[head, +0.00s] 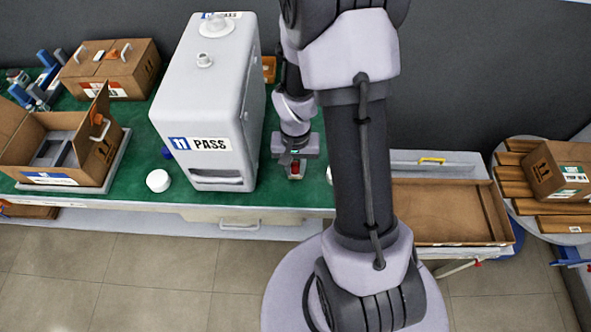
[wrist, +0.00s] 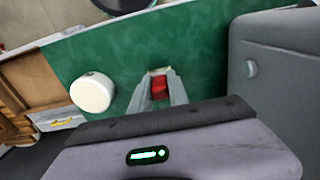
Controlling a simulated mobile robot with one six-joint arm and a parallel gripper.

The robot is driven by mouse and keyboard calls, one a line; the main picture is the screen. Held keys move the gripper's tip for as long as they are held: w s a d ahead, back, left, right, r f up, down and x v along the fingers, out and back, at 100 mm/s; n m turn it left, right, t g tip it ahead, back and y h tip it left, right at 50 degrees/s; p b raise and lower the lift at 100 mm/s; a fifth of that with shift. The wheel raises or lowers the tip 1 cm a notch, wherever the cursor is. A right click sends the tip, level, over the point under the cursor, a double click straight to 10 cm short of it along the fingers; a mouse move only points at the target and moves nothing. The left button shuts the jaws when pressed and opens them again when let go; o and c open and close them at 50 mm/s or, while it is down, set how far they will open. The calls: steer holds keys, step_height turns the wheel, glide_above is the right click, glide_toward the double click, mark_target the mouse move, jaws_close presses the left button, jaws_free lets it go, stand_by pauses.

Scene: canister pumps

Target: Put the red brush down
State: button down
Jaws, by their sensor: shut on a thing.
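The red brush (wrist: 159,86) shows as a small red block between the two fingers of my gripper (wrist: 159,92) in the wrist view. My gripper is shut on it. In the head view the red brush (head: 295,168) shows as a small red spot at the tip of my gripper (head: 295,172), just right of the large canister (head: 197,95). It is over the green mat (head: 235,193), near the front edge. I cannot tell whether the brush touches the mat.
A white round cap (wrist: 92,92) stands on the mat beside my gripper. Another white cap (head: 158,180) lies left of the canister. An open carton (head: 98,150) and a closed box (head: 112,70) stand at the left. A brown tray (head: 440,210) is at the right.

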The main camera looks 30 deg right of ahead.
steer(key=shift+f, duration=0.3)
steer(key=c, duration=1.3)
jaws_free()
steer(key=shift+r, duration=0.1)
steer(key=shift+o, duration=0.2)
step_height(320, 180, up, 12)
steer(key=p, duration=0.5)
step_height(320, 180, up, 9)
steer(key=t, duration=0.2)
glide_above(295, 165)
steer(key=a, duration=0.4)
steer(key=s+a+r+n+t+y, duration=0.2)
steer(key=s+a+r+t, duration=0.1)
steer(key=s+a+r, duration=0.7)
step_height(295, 165, up, 3)
steer(key=shift+s+a+f+t, duration=0.1)
steer(key=shift+s+a+t, duration=0.05)
steer(key=shift+s+t, duration=0.35)
